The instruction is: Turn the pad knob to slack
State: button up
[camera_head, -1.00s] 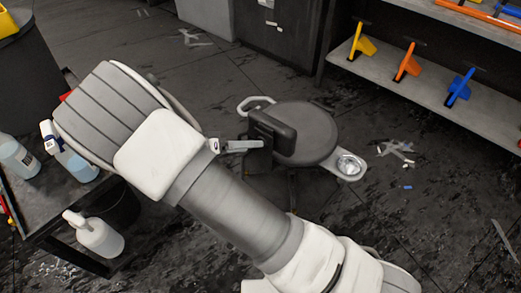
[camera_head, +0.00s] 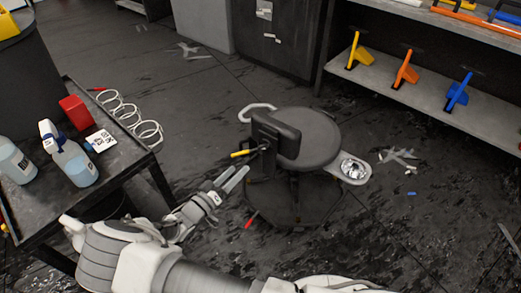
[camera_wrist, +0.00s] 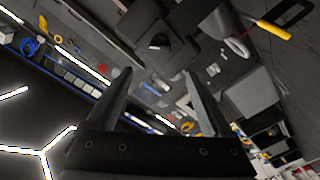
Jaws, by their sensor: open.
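A stool with a round dark seat (camera_head: 312,138) and an upright dark back pad (camera_head: 277,136) stands on the floor. A small dark knob (camera_head: 265,147) appears at the rear of the pad, beside a yellow-tipped lever (camera_head: 240,154). In the wrist view a dark round knob-like part (camera_wrist: 160,42) shows beyond the fingers, with the yellow lever handle (camera_wrist: 273,31) at upper right. My gripper (camera_head: 238,170) is open and empty, below and left of the pad, apart from the knob. Its two fingers also show in the wrist view (camera_wrist: 157,73). The knob's setting cannot be read.
A red-tipped lever (camera_head: 250,220) sits low by the stool's base. A metal dish (camera_head: 352,168) is on a side tray. A dark cart (camera_head: 128,165) with spray bottles, a red block and white rings stands at left. Shelves (camera_head: 400,85) stand at upper right.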

aim_at(261, 148)
jog(key=b+x, duration=0.2)
jog(key=x, duration=1.1)
grip_shut()
